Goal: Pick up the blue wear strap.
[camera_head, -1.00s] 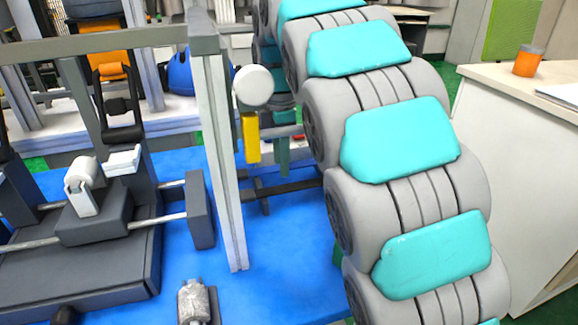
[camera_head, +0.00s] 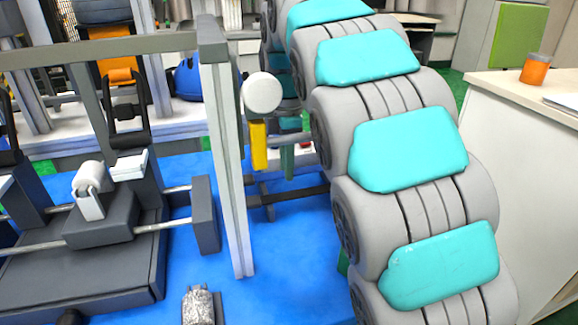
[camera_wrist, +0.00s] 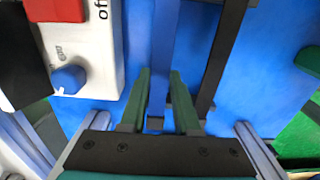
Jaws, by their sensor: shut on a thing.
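In the wrist view my gripper (camera_wrist: 159,74) has two green fingers close together on a dark base. The blue wear strap (camera_wrist: 164,40), a darker blue band, runs from the top edge down to the fingers. The fingers are shut on it; its end between them is partly hidden.
A white box (camera_wrist: 110,50) with a red button and a blue knob (camera_wrist: 69,79) lies left of the fingers. A dark bar (camera_wrist: 224,50) runs close on the right. A yellow strap (camera_head: 259,146) hangs near an upright post (camera_head: 224,170). The blue floor (camera_head: 285,250) is partly clear.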

